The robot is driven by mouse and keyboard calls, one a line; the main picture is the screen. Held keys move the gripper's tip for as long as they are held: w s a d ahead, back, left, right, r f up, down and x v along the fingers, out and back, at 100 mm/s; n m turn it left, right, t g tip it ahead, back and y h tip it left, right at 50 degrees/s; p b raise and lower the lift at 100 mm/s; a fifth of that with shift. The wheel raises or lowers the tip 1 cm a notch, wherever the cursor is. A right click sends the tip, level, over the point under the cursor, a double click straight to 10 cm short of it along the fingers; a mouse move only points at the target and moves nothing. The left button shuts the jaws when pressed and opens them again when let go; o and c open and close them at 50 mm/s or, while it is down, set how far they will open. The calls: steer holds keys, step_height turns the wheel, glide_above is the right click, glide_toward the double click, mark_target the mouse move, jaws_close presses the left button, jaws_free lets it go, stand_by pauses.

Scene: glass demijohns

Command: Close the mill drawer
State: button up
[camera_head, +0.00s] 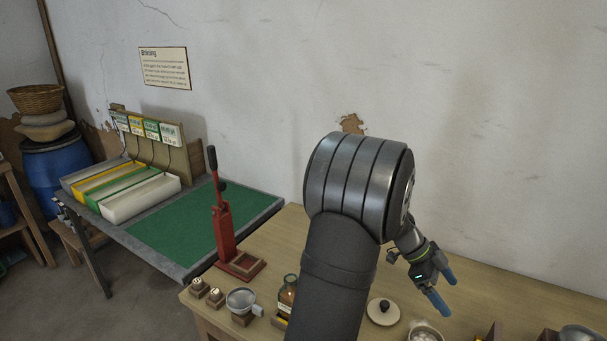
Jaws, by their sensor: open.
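I cannot make out the mill or its drawer for sure in the head view. They may be hidden behind my arm or cut off below the frame. A small brown wooden piece (493,333) shows only its top at the bottom edge, and I cannot tell what it belongs to. My gripper (446,292), with blue fingertips, is open and empty. It hangs over the right part of the wooden table (520,290), pointing down and to the right.
A red lever press (223,230) stands on the table's left part. Near it are small wooden blocks (205,291), a metal cup (241,301) and a brown bottle (288,291). A green-topped bench (180,222) adjoins at left.

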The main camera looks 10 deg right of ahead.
steer(key=c, duration=1.1)
steer(key=shift+w+f+n, duration=0.1)
steer(key=shift+n, duration=0.6)
steer(key=c, duration=0.7)
steer(key=n, duration=0.3)
steer(key=shift+w+f, duration=0.25)
steer(key=w+f+n+g, duration=0.1)
steer(key=w+f+n, duration=0.1)
steer(key=n, duration=1.3)
steer(key=w+f+n, duration=0.2)
steer(key=n, duration=1.3)
steer(key=shift+y, duration=0.3)
steer(key=x, duration=1)
steer(key=shift+s+a, duration=0.2)
steer(key=shift+a, duration=0.2)
steer(key=shift+s+d+r, duration=0.1)
steer(key=shift+s+d, duration=0.7)
steer(key=shift+s, duration=0.15)
steer(key=shift+s+d, duration=0.45)
steer(key=shift+s, duration=0.1)
